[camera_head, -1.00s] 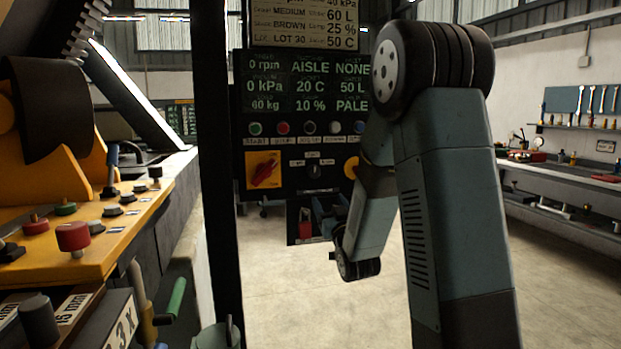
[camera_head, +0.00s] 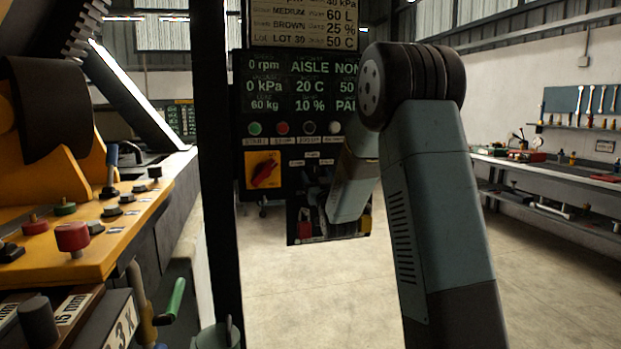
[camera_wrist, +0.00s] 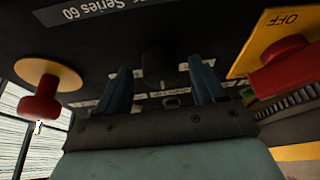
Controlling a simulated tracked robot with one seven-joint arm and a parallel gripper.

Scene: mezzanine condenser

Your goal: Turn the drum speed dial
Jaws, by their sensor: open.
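The black control panel (camera_head: 240,215) stands ahead with a dark display above it. In the wrist view, which shows the panel upside down, a black dial (camera_wrist: 158,60) sits on the panel face. It is probably the drum speed dial, but its label is unreadable. My gripper (camera_wrist: 160,70) is open, its two blue fingers on either side of the dial in the picture. I cannot tell whether they touch it. In the head view my arm covers the right part of the panel, and the fingers are hard to make out.
A red rotary switch on a yellow plate (camera_head: 263,170) is beside the dial. A red mushroom button on a yellow disc (camera_wrist: 40,100) is on the other side. Small buttons (camera_head: 282,129) line the panel above. A yellow console (camera_head: 90,255) stands left; a workbench (camera_head: 550,175) right.

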